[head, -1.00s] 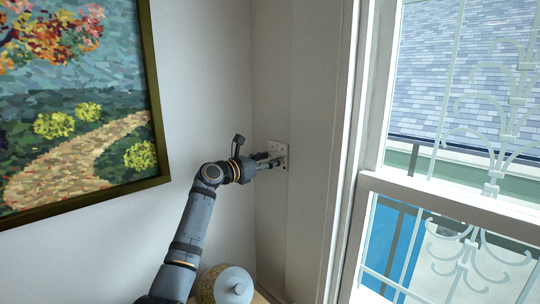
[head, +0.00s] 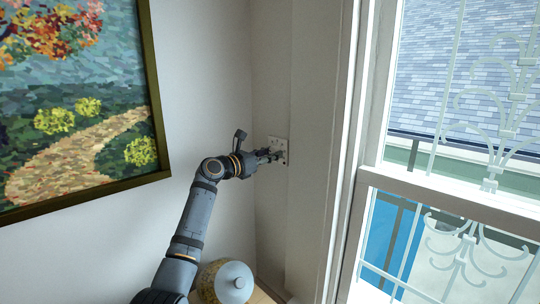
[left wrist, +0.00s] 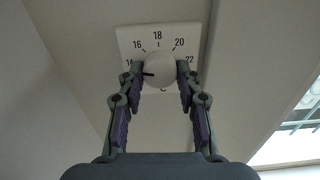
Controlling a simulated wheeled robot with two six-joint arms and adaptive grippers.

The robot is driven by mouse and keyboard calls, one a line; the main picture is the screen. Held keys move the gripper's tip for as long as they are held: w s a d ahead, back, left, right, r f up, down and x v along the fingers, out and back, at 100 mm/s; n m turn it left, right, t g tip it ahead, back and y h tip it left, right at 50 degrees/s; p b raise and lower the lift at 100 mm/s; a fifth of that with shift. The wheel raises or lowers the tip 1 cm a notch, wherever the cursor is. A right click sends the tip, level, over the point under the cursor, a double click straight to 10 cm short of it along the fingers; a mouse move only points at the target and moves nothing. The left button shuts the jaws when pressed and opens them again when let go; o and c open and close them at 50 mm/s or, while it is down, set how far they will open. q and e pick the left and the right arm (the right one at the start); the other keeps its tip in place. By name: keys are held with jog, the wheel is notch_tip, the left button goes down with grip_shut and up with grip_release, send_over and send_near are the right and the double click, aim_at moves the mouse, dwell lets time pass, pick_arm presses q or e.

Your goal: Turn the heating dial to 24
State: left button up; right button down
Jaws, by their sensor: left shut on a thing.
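The heating dial is a white square plate (head: 284,143) on the wall in the corner beside the window. In the left wrist view the plate (left wrist: 127,42) shows black numbers 14, 16, 18, 20 and 22 around a round white knob (left wrist: 160,66). A dark pointer mark on the knob points left, towards 14. A 24 cannot be seen; my right-hand finger covers part of the plate's lower right. My left gripper (head: 274,155) is at the plate. In the left wrist view its fingers (left wrist: 159,74) are shut on the knob, one on each side. My right gripper is not in view.
A framed painting (head: 70,110) hangs on the wall at left. A pot with a pale blue lid (head: 234,281) stands below the dial, near my left arm. A white-framed window (head: 450,205) with a metal grille is at right.

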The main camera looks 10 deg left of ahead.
pick_arm(q)
jog(key=n+b, duration=1.1)
jog(key=n, duration=2.1)
jog(key=shift+f+n, duration=0.1)
jog(key=shift+n, duration=0.3)
dwell(0.3)
dwell(0.4)
